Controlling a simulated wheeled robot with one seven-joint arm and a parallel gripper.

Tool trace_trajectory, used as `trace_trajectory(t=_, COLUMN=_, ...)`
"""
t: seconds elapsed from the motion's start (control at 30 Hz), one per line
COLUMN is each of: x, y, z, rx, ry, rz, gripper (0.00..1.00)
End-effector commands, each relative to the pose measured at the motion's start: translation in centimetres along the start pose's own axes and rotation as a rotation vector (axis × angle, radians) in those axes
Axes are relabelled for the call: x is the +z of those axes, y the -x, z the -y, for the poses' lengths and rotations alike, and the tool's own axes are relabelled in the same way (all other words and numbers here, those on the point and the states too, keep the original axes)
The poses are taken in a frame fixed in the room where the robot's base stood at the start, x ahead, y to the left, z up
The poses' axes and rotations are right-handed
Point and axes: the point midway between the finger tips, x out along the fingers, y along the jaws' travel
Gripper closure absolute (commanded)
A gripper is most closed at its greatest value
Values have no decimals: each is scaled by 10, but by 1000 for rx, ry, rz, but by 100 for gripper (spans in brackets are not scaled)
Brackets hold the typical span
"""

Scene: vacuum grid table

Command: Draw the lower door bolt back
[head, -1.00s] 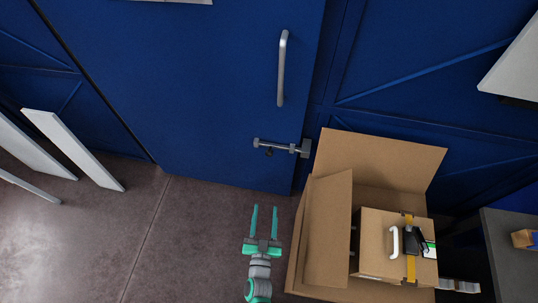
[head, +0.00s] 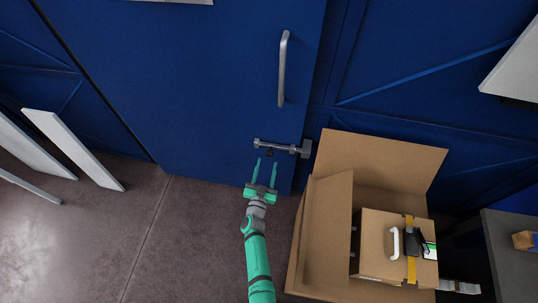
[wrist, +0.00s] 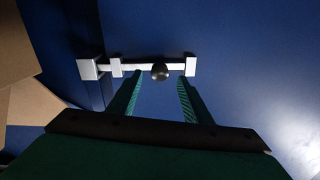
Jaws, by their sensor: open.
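The lower door bolt (head: 282,147) is a grey bar lying across the lower right edge of the blue door (head: 215,95). In the wrist view, the bolt (wrist: 145,67) has a round black knob (wrist: 160,72) and pale brackets along it. Its end sits in the bracket at the frame side (wrist: 88,69). My gripper (head: 265,170) is open and empty, just below the bolt. In the wrist view, its fingers (wrist: 160,100) point at the bolt, with the knob beyond and between the tips, apart from them as far as I can tell.
An open cardboard box (head: 322,235) stands close to the right of my arm, holding a smaller taped carton (head: 375,265). A vertical handle (head: 282,68) is higher on the door. White boards (head: 75,150) lean at the left. The floor (head: 190,240) left of my arm is clear.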

Motion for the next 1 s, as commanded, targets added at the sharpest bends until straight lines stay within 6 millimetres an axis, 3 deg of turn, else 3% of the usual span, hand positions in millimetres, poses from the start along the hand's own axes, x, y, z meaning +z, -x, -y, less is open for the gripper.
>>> trace_trajectory(t=0.1, x=-1, y=-23, z=0, rx=1, ry=0, rz=-2, gripper=55)
trace_trajectory(t=0.33, x=0, y=-51, z=0, rx=1, ry=0, rz=-1, gripper=55)
trace_trajectory(t=0.8, x=0, y=-62, z=-2, rx=2, ry=0, rz=0, gripper=55)
trace_trajectory(t=0.87, x=0, y=-62, z=-2, rx=2, ry=0, rz=-1, gripper=65)
trace_trajectory(t=1.0, x=0, y=-62, z=-2, rx=2, ry=0, rz=0, gripper=98)
